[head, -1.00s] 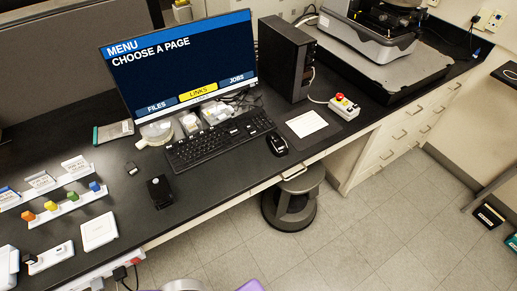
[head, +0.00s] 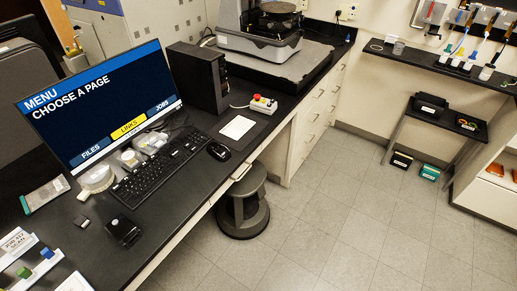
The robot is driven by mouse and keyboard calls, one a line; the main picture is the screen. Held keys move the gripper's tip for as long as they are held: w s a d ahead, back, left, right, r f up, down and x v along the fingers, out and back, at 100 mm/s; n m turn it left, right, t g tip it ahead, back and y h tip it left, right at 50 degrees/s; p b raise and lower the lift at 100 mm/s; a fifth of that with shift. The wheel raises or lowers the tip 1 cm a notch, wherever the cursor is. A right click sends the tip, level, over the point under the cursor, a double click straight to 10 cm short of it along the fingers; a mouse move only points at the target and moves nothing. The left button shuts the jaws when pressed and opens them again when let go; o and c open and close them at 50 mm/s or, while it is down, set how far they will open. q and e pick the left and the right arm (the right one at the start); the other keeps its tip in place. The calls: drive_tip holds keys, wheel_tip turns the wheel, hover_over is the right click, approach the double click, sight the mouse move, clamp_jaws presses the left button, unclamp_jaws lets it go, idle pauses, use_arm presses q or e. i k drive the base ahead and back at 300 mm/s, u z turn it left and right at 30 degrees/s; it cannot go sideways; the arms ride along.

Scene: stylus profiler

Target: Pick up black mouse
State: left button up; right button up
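Neither of my grippers shows in the head view.
The monitor (head: 100,108) and black computer tower (head: 198,78) stand behind the keyboard. A control box with a red button (head: 263,105) is right of the mouse. A dark stool (head: 243,205) stands on the floor against the bench front. Open floor (head: 340,220) lies to the right.

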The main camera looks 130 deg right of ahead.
sight(221, 153)
drive_tip(key=z, duration=3.95)
drive_tip(key=i, duration=0.5)
drive_tip(key=u, duration=1.75)
drive_tip(key=k, duration=1.75)
drive_tip(key=z, duration=0.35)
drive_tip(key=i, duration=0.95)
drive_tip(key=z, duration=0.05)
